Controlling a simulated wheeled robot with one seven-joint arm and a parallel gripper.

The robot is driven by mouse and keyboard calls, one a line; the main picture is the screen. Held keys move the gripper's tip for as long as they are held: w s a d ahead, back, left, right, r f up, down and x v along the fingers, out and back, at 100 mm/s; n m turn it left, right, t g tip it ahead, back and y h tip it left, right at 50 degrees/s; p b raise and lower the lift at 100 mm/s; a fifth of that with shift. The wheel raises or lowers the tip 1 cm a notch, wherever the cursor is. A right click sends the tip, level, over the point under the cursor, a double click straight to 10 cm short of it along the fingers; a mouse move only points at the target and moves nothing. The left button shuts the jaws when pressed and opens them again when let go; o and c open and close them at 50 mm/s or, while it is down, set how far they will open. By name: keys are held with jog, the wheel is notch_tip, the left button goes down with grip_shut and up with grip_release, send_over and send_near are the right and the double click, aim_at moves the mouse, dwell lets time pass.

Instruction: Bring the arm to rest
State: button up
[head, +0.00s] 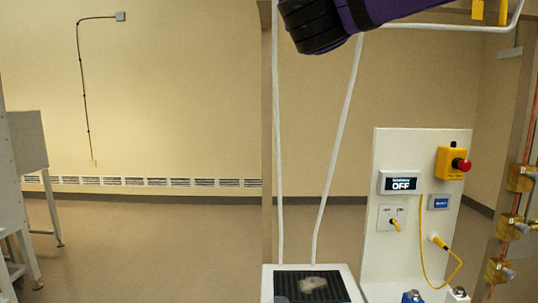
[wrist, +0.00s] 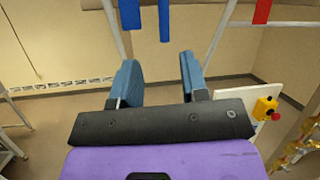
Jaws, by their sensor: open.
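My gripper (wrist: 160,80) shows in the wrist view with its two blue-grey fingers spread apart and nothing between them. Past the fingers are the beige wall and the floor. In the head view, part of my purple and black arm crosses the top edge, high above the white stand. My fingers are out of the head view.
A black ribbed pad (head: 290,286) holds a pale lump (head: 312,284). White tubes rise nearby. Open floor lies left of centre.

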jog(key=s+d+f+m+g+y, duration=0.1)
jog(key=s+d+f+m+g, duration=0.4)
jog(key=f+m, duration=0.7)
jog(key=s+d+f+m+g+y, duration=0.1)
jog(key=s+d+f+m+g, duration=0.5)
jog(key=s+d+f+m, duration=0.3)
jog(key=s+d+f+m+g+y, duration=0.1)
jog(key=s+d+f+m+g, duration=0.4)
jog(key=f+m, duration=0.9)
jog(key=s+d, duration=0.2)
jog(key=s, duration=0.1)
jog(key=shift+s+f+m+g+y, duration=0.2)
jog(key=shift+f+m+g+y, duration=0.1)
jog(key=shift+f+g+y, duration=0.1)
